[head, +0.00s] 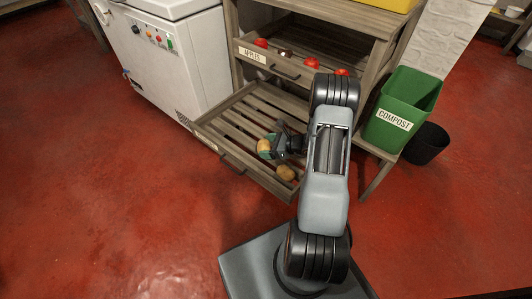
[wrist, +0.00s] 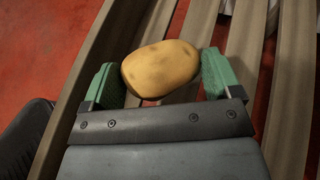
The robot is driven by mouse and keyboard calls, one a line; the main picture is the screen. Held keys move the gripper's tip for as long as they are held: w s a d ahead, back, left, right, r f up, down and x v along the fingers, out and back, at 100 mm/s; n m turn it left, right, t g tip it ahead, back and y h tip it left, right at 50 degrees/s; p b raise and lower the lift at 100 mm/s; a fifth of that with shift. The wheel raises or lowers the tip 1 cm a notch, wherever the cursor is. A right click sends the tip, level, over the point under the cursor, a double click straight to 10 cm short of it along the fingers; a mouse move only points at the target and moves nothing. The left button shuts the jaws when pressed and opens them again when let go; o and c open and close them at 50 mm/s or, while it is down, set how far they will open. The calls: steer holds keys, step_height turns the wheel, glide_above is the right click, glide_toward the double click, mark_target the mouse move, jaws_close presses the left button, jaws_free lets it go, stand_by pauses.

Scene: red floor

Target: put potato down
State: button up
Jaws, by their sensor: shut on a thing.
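My gripper (head: 269,146) is over the pulled-out slatted drawer (head: 229,119). Its green-padded fingers are shut on a potato (wrist: 160,67), one on each side of it, as the wrist view shows. The held potato (head: 263,147) is partly covered by a finger in the head view. Wooden slats lie under it in the wrist view; I cannot tell whether it touches them. A second potato (head: 286,173) lies in the drawer near its front right corner.
Above is a drawer labelled APPLES (head: 252,56) with several red apples. A white machine (head: 165,55) stands left and a green COMPOST bin (head: 402,108) right, beside a black bin (head: 428,144). The drawer's left part is bare.

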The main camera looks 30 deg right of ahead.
steer(key=shift+w+a+f, duration=0.1)
steer(key=shift+w+f, duration=0.05)
steer(key=shift+f, duration=0.15)
steer(key=shift+w+f+b, duration=0.2)
steer(key=shift+f+b, duration=0.95)
steer(key=shift+f, duration=0.5)
steer(key=shift+f, duration=0.2)
steer(key=o, duration=0.8)
steer(key=shift+r, duration=0.1)
